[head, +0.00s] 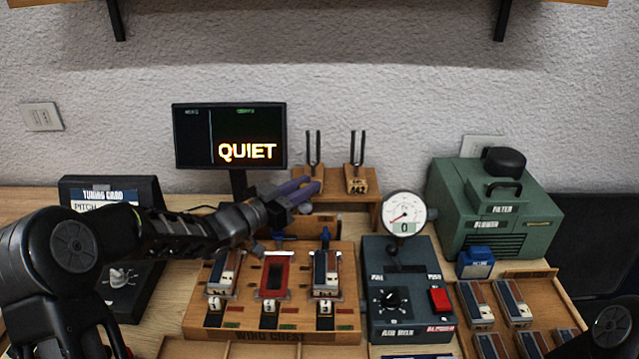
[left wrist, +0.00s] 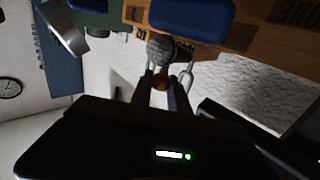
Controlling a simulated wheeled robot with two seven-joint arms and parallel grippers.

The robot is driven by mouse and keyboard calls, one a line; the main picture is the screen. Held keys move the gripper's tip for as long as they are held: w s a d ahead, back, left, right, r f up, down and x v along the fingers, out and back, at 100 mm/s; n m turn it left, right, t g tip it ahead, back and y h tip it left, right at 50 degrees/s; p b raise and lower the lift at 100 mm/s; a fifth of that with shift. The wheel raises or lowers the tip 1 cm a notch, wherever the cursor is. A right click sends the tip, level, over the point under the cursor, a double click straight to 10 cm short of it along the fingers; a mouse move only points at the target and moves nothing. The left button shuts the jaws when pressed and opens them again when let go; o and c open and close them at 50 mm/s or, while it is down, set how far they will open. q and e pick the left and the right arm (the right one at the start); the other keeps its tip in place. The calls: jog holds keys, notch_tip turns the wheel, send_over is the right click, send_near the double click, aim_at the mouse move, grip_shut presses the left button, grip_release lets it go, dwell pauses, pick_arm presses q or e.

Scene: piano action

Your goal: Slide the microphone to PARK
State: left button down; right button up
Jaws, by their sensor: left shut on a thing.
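The microphone shows in the left wrist view as a round grey mesh head (left wrist: 160,46) with a brass-coloured part below it, between my fingers. In the head view its small grey head (head: 305,208) is just past my fingertips, above the back of the wooden wind chest (head: 215,333). My left gripper (head: 312,187), with purple-blue fingers, is shut on the microphone; it also shows in the left wrist view (left wrist: 162,88). The microphone's lower part and any rail are hidden. I cannot read a PARK mark. My right gripper is out of view.
Two tuning forks (head: 357,165) stand on a wooden shelf behind my left gripper. A monitor (head: 230,137) reads QUIET. A dial gauge (head: 404,219) tops the blue-grey control box (head: 390,325). A green blower box (head: 540,212) and a tray of reed blocks (head: 515,303) are at right.

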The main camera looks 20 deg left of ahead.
pick_arm(q)
jog(key=c, duration=1.3)
grip_release()
jog(key=shift+o, duration=0.2)
jog(key=shift+r, duration=0.15)
notch_tip(320, 180, up, 10)
jog(key=shift+f, duration=0.1)
